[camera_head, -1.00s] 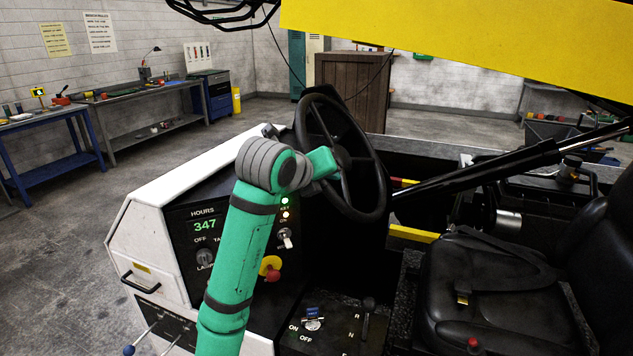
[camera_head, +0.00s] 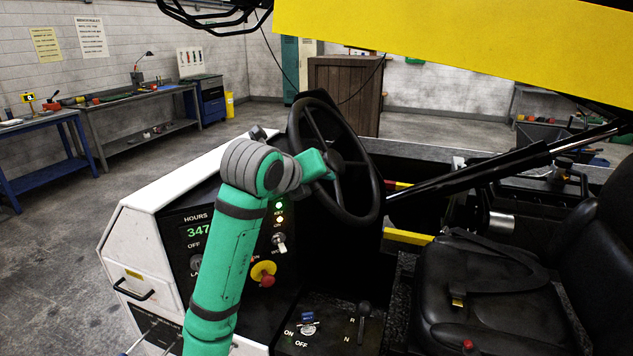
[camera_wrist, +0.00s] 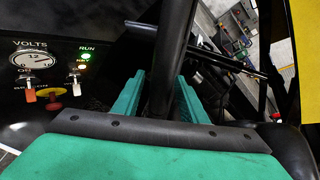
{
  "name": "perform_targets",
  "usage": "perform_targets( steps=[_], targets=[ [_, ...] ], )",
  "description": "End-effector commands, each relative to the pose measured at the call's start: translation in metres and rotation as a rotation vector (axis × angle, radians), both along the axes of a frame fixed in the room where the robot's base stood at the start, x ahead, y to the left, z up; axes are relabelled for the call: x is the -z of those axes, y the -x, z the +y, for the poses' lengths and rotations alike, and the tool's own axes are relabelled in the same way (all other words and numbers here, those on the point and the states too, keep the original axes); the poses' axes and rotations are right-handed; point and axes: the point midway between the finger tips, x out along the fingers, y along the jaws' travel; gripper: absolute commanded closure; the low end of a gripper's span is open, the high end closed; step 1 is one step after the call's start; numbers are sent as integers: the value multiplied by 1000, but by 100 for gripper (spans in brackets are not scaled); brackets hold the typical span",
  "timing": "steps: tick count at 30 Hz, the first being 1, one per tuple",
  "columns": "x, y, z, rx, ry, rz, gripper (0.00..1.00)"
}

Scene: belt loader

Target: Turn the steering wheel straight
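The black steering wheel (camera_head: 372,205) stands tilted on the loader's console, left of the seat. Its hub and spokes show, but my gripper hides part of its left side. My gripper (camera_head: 328,166) is at the left part of the wheel, beside the hub. In the wrist view, the two green fingers of my gripper (camera_wrist: 160,98) stand on either side of a dark bar of the steering wheel (camera_wrist: 171,50), close against it. I cannot tell whether that bar is rim or spoke.
The white console (camera_head: 150,235) with switches and a red knob (camera_head: 267,281) lies beside my arm. The black seat (camera_head: 490,290) is at the right. A yellow beam (camera_head: 470,45) hangs overhead. Workbenches (camera_head: 135,92) stand by the far wall, with open floor before them.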

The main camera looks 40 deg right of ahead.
Motion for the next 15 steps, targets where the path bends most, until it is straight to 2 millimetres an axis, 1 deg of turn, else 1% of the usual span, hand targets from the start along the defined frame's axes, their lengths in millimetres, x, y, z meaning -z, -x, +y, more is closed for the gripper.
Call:
perform_targets(
  steps=[1, 9, 15],
  targets=[
    [-5, 2, 8, -2, 0, -3, 61],
    [-29, 22, 48, -3, 0, -2, 61],
    [-41, 32, 66, -1, -1, -2, 61]
  ],
)
